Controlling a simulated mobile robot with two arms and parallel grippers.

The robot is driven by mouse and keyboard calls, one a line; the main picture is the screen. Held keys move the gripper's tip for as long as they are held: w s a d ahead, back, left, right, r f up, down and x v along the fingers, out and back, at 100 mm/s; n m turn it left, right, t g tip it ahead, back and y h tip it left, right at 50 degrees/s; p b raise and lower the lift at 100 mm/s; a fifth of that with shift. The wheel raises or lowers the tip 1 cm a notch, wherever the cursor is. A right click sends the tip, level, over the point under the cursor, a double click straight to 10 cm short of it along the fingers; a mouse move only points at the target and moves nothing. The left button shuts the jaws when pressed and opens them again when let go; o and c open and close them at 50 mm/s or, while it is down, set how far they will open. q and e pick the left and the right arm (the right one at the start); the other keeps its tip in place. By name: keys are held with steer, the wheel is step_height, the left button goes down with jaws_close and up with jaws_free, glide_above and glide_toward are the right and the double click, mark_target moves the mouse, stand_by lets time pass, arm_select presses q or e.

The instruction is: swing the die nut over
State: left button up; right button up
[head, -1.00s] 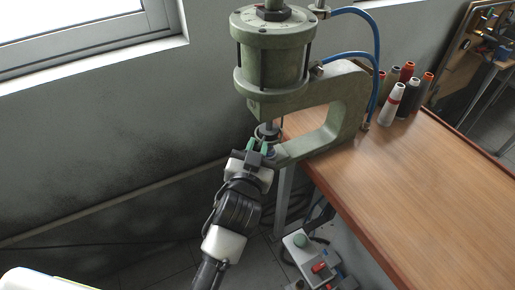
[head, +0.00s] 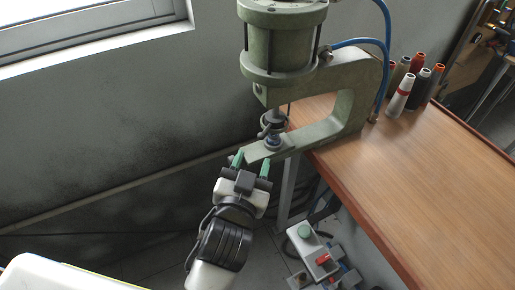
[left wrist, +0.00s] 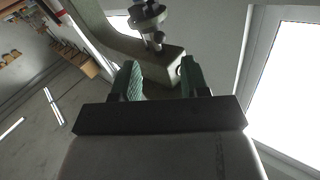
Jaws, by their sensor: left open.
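The green pneumatic press (head: 362,85) stands at the table's left edge. Its ram carries a dark round fitting (head: 274,119), which looks like the die nut, above a small bluish lower die (head: 273,143) on the press arm. My left gripper (head: 251,164) is open and empty, with green fingers apart, just below and left of the press arm's tip. It also shows open in the left wrist view (left wrist: 160,78). My right gripper is not in view.
The wooden table (head: 430,170) is mostly clear. A grey control box (head: 310,250) with a green button is below. The wall and window are at left.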

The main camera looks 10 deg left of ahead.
arm_select(q)
steer(key=shift+s+a, duration=0.1)
steer(key=shift+s, duration=1.1)
